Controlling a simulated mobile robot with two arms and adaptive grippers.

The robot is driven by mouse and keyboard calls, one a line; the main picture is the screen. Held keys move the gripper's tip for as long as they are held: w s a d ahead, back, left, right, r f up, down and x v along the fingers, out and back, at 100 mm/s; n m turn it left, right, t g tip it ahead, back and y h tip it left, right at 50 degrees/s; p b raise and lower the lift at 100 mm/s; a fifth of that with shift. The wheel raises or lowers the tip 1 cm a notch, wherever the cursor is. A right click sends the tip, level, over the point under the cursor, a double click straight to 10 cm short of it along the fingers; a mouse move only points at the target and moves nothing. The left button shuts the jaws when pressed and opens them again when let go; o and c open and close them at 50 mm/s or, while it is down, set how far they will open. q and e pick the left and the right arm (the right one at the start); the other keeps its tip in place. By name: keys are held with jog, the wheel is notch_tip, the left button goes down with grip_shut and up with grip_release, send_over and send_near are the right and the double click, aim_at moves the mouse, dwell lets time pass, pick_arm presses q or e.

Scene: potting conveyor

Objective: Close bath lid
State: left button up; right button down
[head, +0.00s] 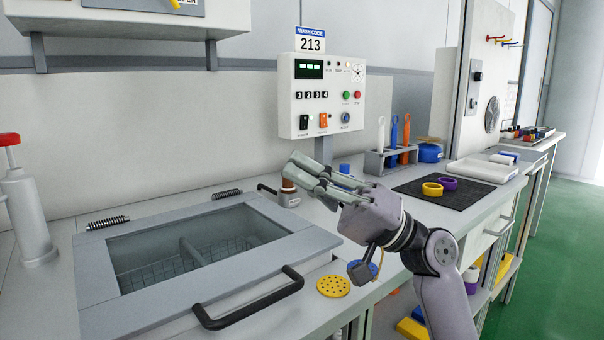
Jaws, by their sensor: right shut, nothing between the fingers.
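The bath lid (100,275) is a grey frame with a clear window, at the lower left of the head view. It lies about flat over the bath, with coil springs at its back edge and a black bar handle (250,308) at its front edge. I cannot tell whether it sits fully down on the rim. A wire basket (180,262) with a divider shows through the window. My right gripper (303,176) is shut and empty, right of the lid and apart from the handle. Its fingers point left, near a small brown-topped knob (288,186). My left gripper is not in view.
A control panel (320,97) stands behind the gripper. A grey pump bottle (28,215) is left of the lid. A yellow perforated disc (333,286) lies right of the handle. A black mat (470,196) with yellow and purple rings is on the right.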

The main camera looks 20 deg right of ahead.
dwell(0.4)
jog(key=v, duration=1.2)
jog(key=shift+s+f, duration=0.1)
